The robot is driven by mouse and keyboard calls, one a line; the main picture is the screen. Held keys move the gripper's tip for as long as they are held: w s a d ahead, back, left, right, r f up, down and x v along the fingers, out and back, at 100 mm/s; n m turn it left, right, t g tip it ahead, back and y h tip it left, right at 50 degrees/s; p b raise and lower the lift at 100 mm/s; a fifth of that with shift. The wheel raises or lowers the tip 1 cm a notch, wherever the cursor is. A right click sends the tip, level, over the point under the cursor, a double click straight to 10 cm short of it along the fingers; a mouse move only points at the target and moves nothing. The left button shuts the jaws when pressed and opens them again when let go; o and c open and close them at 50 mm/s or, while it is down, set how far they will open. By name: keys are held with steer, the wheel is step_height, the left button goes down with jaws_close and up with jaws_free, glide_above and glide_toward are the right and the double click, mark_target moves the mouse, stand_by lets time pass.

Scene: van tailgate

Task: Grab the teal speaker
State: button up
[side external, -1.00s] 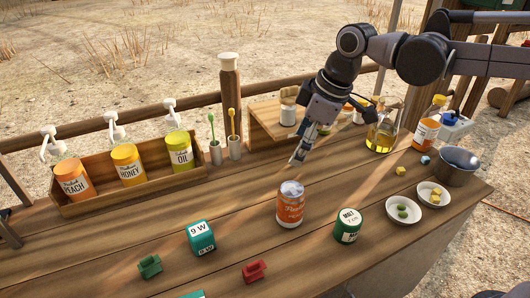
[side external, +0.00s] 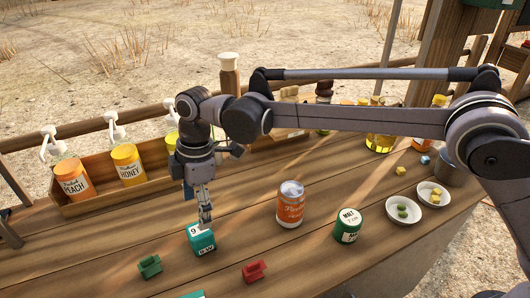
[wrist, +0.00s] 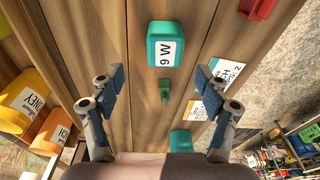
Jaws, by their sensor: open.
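The teal speaker (side external: 203,244) is a small rounded block with a white "9 W" label. It stands on the wooden tailgate table, left of the orange can. My gripper (side external: 206,216) points down just above it, and its fingertips overlap the speaker's top in the side view. In the wrist view the speaker (wrist: 164,30) lies at the upper middle, beyond the fingertips. My gripper (wrist: 160,80) is open there, fingers wide apart with nothing gripped. I cannot tell whether a finger touches the speaker.
An orange can (side external: 290,207) and a green tin (side external: 347,226) stand to the right. A green clip-like piece (side external: 149,266) and a red one (side external: 254,271) lie in front. A wooden tray (side external: 66,205) with labelled jars runs behind. Bare planks separate these things.

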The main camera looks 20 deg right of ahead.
mark_target(200, 233)
steer(key=f, duration=0.3)
steer(key=shift+a, duration=0.2)
steer(key=shift+s+a+f, duration=0.1)
steer(key=shift+s+f, duration=0.1)
steer(key=shift+f, duration=1.15)
steer(key=shift+s+a+f, duration=0.1)
steer(key=shift+s+f, duration=0.1)
steer(key=shift+f, duration=1.15)
steer(key=c, duration=1.4)
